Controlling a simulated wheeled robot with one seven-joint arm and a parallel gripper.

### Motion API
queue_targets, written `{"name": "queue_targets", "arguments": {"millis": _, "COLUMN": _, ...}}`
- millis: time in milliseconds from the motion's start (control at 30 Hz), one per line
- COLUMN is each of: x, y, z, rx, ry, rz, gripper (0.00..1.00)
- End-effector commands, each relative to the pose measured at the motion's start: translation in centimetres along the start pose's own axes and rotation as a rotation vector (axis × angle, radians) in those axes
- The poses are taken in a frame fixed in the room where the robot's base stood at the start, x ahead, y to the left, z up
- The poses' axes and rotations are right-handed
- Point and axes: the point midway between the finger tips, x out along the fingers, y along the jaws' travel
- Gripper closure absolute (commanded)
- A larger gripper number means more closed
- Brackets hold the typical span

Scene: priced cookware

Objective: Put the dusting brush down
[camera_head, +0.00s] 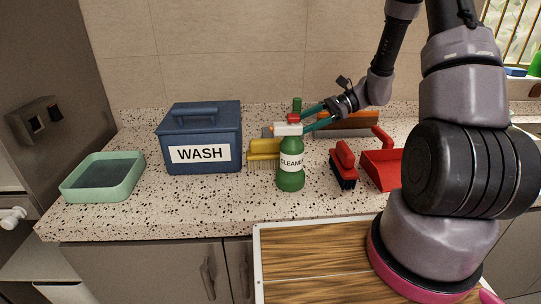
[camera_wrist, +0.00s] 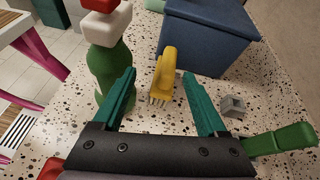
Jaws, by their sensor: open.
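A yellow brush (camera_head: 264,150) with pale bristles rests on the speckled counter, partly hidden behind the green cleaner bottle in the head view. In the wrist view the yellow brush (camera_wrist: 163,75) lies between my fingers, bristles down, with gaps on both sides. My gripper (camera_head: 303,121) is open and empty, low over the counter behind the bottle; its teal fingers also show in the wrist view (camera_wrist: 159,76). A red brush (camera_head: 344,164) with dark bristles sits on the counter to the right. The frames do not label which is the dusting brush.
The green cleaner bottle (camera_head: 291,165) stands close beside one finger. A blue WASH box (camera_head: 199,140) is left of the yellow brush, and a green tray (camera_head: 131,188) is farther left. A red dustpan (camera_head: 382,166) lies at right. Counter space at front left is clear.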

Motion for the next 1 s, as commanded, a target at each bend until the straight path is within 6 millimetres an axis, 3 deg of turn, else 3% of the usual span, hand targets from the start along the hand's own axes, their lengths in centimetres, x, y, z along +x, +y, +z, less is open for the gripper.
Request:
{"name": "queue_targets", "arguments": {"millis": 100, "x": 0.9, "y": -0.5, "z": -2.5, "rx": 0.086, "ry": -0.062, "rz": -0.039, "gripper": 0.25}}
{"name": "queue_targets", "arguments": {"millis": 267, "x": 1.6, "y": -1.0, "z": -3.9, "rx": 0.139, "ry": -0.101, "rz": -0.070, "gripper": 0.25}}
{"name": "queue_targets", "arguments": {"millis": 600, "x": 6.8, "y": -1.4, "z": -3.5, "rx": 0.144, "ry": -0.105, "rz": -0.070, "gripper": 0.25}}
{"name": "queue_targets", "arguments": {"millis": 867, "x": 8.8, "y": -1.6, "z": -3.2, "rx": 0.144, "ry": -0.104, "rz": -0.072, "gripper": 0.25}}
{"name": "queue_targets", "arguments": {"millis": 1000, "x": 10.9, "y": -2.0, "z": -2.8, "rx": 0.142, "ry": -0.104, "rz": -0.069, "gripper": 0.25}}
